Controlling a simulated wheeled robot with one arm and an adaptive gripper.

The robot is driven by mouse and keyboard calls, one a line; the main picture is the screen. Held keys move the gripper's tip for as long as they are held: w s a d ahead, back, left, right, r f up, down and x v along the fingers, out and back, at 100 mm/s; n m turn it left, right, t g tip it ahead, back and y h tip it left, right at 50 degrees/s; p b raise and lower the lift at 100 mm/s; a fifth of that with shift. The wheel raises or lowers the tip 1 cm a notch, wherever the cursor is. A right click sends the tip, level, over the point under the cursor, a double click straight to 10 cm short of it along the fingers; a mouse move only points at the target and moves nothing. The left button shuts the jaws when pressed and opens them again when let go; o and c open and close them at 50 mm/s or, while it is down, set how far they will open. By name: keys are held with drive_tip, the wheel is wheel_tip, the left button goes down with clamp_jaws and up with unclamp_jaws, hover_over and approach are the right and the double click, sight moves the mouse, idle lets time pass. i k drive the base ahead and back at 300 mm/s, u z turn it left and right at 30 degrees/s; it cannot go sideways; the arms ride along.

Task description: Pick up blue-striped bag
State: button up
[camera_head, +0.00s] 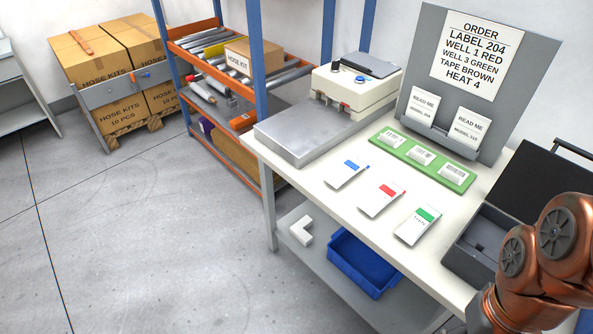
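The blue-striped bag (347,174) is a small flat white bag with a blue mark near its top. It lies on the white bench, at the left end of a row of three bags. A red-striped bag (381,197) and a green-striped bag (418,225) lie to its right. My copper-coloured arm shows at the lower right corner, over the bench's right end, well apart from the bags. My gripper is outside the picture.
A green tray (384,148) with several white packets lies behind the bags. A sealing machine (310,133) stands at the bench's left. A grey order board (421,42) stands at the back. An open dark case (482,240) sits right. A blue bin (347,277) rests on the lower shelf.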

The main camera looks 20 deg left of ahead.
sight(350, 168)
drive_tip(key=u, duration=1.15)
drive_tip(key=k, duration=0.6)
drive_tip(key=u, duration=1.25)
drive_tip(key=i, duration=1)
drive_tip(key=z, duration=0.45)
